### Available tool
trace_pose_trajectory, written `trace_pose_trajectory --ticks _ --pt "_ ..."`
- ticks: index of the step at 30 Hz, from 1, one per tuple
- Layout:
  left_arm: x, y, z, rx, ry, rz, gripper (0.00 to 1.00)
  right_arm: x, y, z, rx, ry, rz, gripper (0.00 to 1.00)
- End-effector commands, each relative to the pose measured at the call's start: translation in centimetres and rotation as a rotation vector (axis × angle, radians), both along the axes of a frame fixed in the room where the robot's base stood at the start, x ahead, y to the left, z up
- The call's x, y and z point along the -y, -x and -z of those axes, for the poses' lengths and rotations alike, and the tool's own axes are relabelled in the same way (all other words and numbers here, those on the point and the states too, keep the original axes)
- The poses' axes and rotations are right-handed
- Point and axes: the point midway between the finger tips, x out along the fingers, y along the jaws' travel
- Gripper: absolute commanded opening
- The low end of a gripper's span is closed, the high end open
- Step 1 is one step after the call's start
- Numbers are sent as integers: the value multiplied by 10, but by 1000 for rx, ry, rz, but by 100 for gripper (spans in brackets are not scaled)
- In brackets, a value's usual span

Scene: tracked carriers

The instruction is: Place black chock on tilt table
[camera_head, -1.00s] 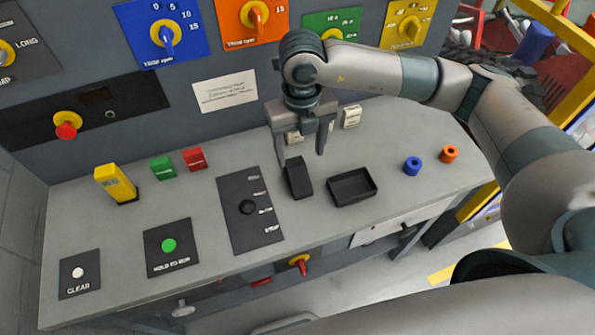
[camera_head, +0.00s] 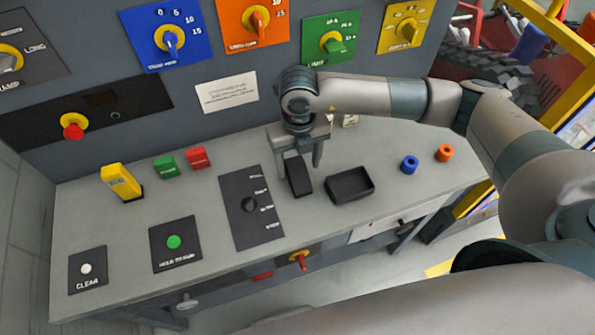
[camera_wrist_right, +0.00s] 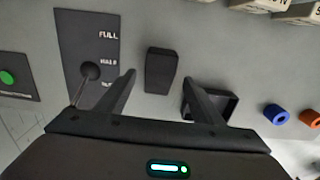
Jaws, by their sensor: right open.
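The black chock (camera_head: 298,178), a small dark block, stands on the grey console top beside an open black tray (camera_head: 349,186). My right gripper (camera_head: 301,168) is open above the chock, with its fingers toward either side of it. In the right wrist view, the chock (camera_wrist_right: 161,70) appears between and beyond the two spread fingertips; I cannot see contact. I cannot clearly identify a tilt table in these views. My left gripper is not in view.
Left of the chock is a black lever panel (camera_head: 251,207). A blue ring (camera_head: 409,165) and an orange ring (camera_head: 444,153) lie right of the tray. A yellow block (camera_head: 121,181) stands far left. The upright panel with knobs rises behind.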

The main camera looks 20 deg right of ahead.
Motion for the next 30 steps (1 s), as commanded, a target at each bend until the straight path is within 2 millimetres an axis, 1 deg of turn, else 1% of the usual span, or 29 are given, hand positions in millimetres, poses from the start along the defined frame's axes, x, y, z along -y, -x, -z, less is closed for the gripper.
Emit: trace_pose_trajectory --ticks 1,3,6,9,13,24,29,30 --pt "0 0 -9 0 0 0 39 -1 -1 2 -2 1 2 61" --pt "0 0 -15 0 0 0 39 -2 -3 9 -2 1 2 61" --pt "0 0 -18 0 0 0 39 -1 -2 23 -3 1 2 61" --pt "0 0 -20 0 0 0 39 -1 -3 30 0 1 1 61" --pt "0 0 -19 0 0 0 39 -2 -3 33 1 0 1 61" --pt "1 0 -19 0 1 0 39 -2 -3 33 1 0 1 61" --pt "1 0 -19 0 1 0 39 -2 -3 33 1 0 1 23" --pt "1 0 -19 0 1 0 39 -2 -3 33 1 0 1 13"
